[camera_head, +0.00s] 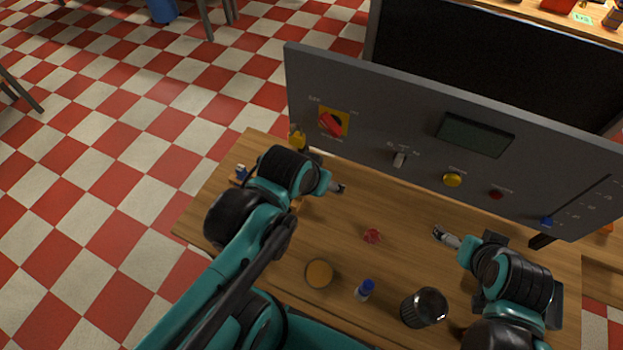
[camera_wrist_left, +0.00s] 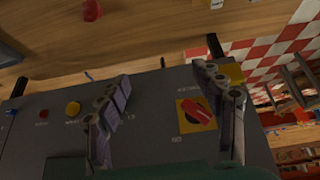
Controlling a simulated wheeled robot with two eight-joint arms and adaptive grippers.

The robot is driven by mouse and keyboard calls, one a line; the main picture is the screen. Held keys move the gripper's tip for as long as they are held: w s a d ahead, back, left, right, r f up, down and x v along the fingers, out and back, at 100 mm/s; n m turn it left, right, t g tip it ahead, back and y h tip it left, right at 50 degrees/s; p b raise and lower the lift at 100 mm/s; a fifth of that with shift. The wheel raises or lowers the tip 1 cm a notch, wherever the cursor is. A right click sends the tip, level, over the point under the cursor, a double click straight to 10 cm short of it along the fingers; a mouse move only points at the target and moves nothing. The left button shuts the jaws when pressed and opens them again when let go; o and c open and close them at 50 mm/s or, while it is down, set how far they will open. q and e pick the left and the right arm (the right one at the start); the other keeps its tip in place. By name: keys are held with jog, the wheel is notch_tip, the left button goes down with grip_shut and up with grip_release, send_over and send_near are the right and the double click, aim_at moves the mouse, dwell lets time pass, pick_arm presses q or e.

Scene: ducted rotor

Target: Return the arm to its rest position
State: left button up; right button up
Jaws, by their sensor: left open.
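My left arm comes in from the left in the head view, and its gripper (camera_head: 338,188) is over the table just in front of the grey control panel (camera_head: 370,100). In the left wrist view its two fingers (camera_wrist_left: 163,78) are spread wide with nothing between them. The panel appears behind them, with the red rotary knob (camera_wrist_left: 197,112) on its yellow plate beside the right finger. The knob also shows in the head view (camera_head: 332,124). My right gripper (camera_head: 440,233) is low over the right part of the table; its finger opening is too small to judge.
On the wooden table (camera_head: 225,215) are a red piece (camera_head: 372,236), an orange disc (camera_head: 319,273), a blue-capped bottle (camera_head: 365,290) and a dark cup (camera_head: 424,307). The panel carries a toggle switch (camera_head: 400,158), a yellow button (camera_head: 452,180) and a red button (camera_head: 496,195).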

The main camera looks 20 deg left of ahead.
pick_arm(q)
jog(key=shift+s+a+r+t, duration=0.1)
jog(key=shift+s+a+t, duration=0.15)
jog(key=shift+a, duration=0.25)
jog(key=shift+s+a+r+t, duration=0.1)
jog(key=shift+s+a+t, duration=0.15)
jog(key=shift+a, duration=0.2)
notch_tip(320, 180, down, 9)
jog(key=b, duration=0.8)
jog(key=shift+b, duration=0.4)
